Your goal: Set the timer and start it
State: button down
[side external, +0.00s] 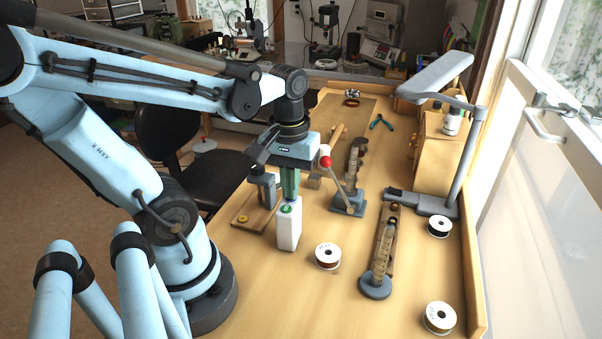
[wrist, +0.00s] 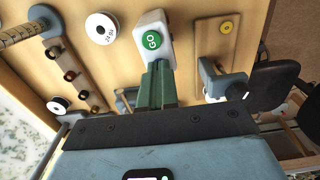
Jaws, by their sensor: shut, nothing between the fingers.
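A white upright block (side external: 288,232) with a round green button (side external: 287,209) on top stands on the workbench. In the wrist view the block (wrist: 168,25) shows the green button marked GO (wrist: 152,41). My gripper (side external: 289,196) points down with its green fingers shut and empty, the tips just over the block's top. In the wrist view the fingertips (wrist: 159,66) are right beside the button; I cannot tell whether they touch it. A small yellow disc with a dark mark (side external: 243,218) sits on a wooden board left of the block; the wrist view shows this disc (wrist: 226,27) too.
A grey stand (side external: 265,187) rises from the board. Right of the block are a white-topped spool (side external: 328,256), a ringed tilted post (side external: 381,250) and a red-knobbed lever (side external: 326,162). A lamp arm (side external: 465,150) stands farther right.

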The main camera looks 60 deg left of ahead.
jog(key=shift+f, duration=0.9)
jog(key=shift+r, duration=0.15)
notch_tip(320, 180, up, 9)
jog(key=shift+w, duration=0.15)
dwell(0.3)
dwell(0.4)
notch_tip(320, 180, up, 7)
send_over(286, 207)
jog(key=shift+f, duration=0.2)
jog(key=shift+f, duration=0.1)
